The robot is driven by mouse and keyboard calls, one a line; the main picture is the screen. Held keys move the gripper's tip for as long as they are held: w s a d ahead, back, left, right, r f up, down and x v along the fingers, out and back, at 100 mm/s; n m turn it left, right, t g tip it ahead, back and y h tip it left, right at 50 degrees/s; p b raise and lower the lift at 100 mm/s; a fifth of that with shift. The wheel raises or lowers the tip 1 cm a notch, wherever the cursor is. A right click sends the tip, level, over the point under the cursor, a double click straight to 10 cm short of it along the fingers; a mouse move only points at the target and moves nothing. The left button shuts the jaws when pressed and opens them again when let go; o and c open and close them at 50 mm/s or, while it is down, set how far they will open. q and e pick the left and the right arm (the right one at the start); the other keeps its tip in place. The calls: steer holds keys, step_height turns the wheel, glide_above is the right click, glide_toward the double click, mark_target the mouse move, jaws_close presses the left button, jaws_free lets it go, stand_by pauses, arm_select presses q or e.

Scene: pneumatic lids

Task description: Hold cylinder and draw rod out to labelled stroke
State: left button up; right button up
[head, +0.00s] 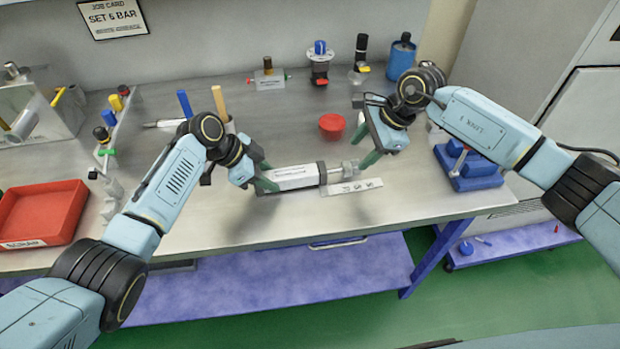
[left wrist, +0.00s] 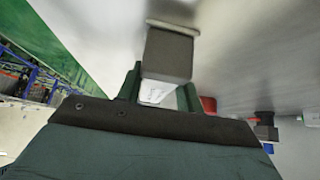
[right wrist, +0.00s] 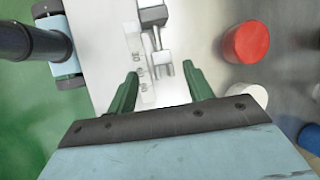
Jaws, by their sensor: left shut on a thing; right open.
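The white-bodied cylinder (head: 293,177) with dark end blocks lies on the bench near its front edge. My left gripper (head: 263,179) is shut on its left end; the left wrist view shows a dark end block (left wrist: 168,55) between the fingers. The metal rod end (head: 348,167) points right, and its fork also shows in the right wrist view (right wrist: 163,68).
A red cap (head: 332,123) lies behind the rod, with a blue fixture (head: 468,165) to the right. A red tray (head: 42,212) stands at the left. Several fittings and a blue bottle (head: 401,57) stand at the back.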

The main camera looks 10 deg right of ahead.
arm_select(q)
steer(key=shift+r, duration=0.1)
arm_select(e)
steer(key=v, duration=1.1)
steer(key=shift+r, duration=0.15)
steer(key=shift+d, duration=0.1)
arm_select(q)
steer(key=o, duration=1)
steer(key=v, duration=1.2)
steer(key=shift+s+d, duration=0.1)
arm_select(e)
steer(key=shift+s, duration=0.15)
